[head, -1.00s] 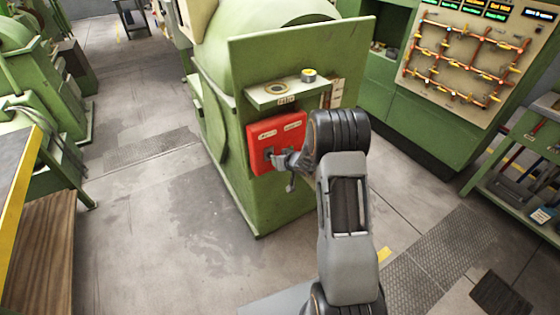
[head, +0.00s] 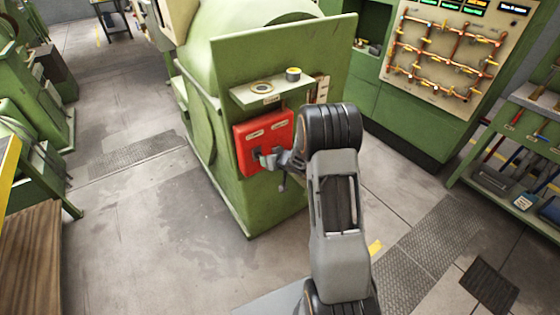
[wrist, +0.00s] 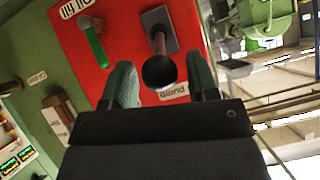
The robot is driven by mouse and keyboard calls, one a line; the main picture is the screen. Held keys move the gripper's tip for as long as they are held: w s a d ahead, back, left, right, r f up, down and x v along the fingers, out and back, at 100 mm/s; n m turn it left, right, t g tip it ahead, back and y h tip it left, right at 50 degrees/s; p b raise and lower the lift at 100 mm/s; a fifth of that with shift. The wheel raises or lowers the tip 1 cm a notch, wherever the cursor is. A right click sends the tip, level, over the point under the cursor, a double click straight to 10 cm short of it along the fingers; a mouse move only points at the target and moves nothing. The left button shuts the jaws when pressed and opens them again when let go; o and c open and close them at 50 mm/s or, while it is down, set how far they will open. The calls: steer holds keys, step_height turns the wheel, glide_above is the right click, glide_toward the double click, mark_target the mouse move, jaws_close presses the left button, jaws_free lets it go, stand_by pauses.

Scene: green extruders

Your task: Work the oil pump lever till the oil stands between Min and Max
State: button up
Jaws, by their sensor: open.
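The red panel (head: 250,158) is on the front of a green machine. In the wrist view, the pump lever (wrist: 159,72) stands out from the red panel (wrist: 142,50), its dark round knob toward the camera. My gripper (wrist: 162,84) is open, with one finger on each side of the knob; I cannot tell whether either touches it. In the head view my gripper (head: 268,160) is at the panel's lower part and the lever is not clear. A label reading "pump" (wrist: 174,91) is beside the lever. The oil level cannot be read.
A green-handled lever (wrist: 95,45) is beside the "Oil fill" label (wrist: 75,8). Clear floor (head: 150,220) lies left of the machine.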

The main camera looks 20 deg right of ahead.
steer(key=v, duration=1.1)
steer(key=shift+s+r, duration=0.25)
steer(key=shift+s, duration=0.05)
steer(key=shift+r, duration=0.1)
